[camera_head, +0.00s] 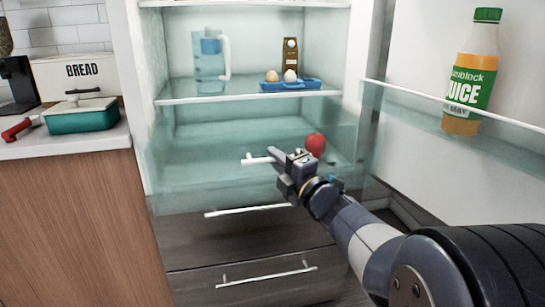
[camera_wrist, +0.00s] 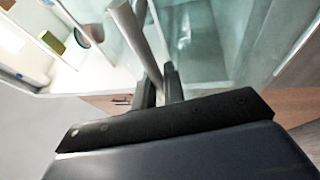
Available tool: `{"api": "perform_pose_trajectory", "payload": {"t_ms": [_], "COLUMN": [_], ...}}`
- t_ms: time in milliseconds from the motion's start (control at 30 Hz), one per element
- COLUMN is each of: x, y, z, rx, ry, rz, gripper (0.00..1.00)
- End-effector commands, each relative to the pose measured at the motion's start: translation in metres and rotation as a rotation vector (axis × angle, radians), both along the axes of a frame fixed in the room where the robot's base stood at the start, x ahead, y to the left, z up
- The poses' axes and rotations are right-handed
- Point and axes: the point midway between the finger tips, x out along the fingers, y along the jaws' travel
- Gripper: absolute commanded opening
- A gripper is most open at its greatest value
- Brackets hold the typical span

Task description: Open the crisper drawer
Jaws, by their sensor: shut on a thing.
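The crisper drawer (camera_head: 200,178) is the clear, greenish glass drawer at the bottom of the open fridge. Its front appears to stand forward of the fridge frame, but how far it is pulled out is hard to tell. Its white bar handle (camera_head: 256,160) shows at the left of my gripper (camera_head: 284,161), which is shut on the bar's right part and hides it. In the wrist view the handle (camera_wrist: 132,32) runs as a pale grey bar down between the fingers of my gripper (camera_wrist: 159,84). A red apple (camera_head: 315,144) shows inside or behind the glass.
A shelf (camera_head: 180,98) above holds a pitcher (camera_head: 208,62) and a blue egg tray (camera_head: 290,86). The open fridge door (camera_head: 400,50) with a juice bottle (camera_head: 470,75) stands close on the right. Two grey drawers (camera_head: 245,240) with bar handles are below. A wooden counter (camera_head: 70,220) is left.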

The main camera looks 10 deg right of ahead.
Motion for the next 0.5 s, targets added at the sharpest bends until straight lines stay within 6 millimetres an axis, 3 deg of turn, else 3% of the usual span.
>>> {"api": "perform_pose_trajectory", "payload": {"t_ms": [200,500], "x": [-0.017,-0.02], "y": [0.0,0.0], "z": [-0.001,-0.001], "rx": [0.0,0.0], "ry": [0.002,0.003], "rz": [-0.001,-0.001], "gripper": [0.0,0.0]}}
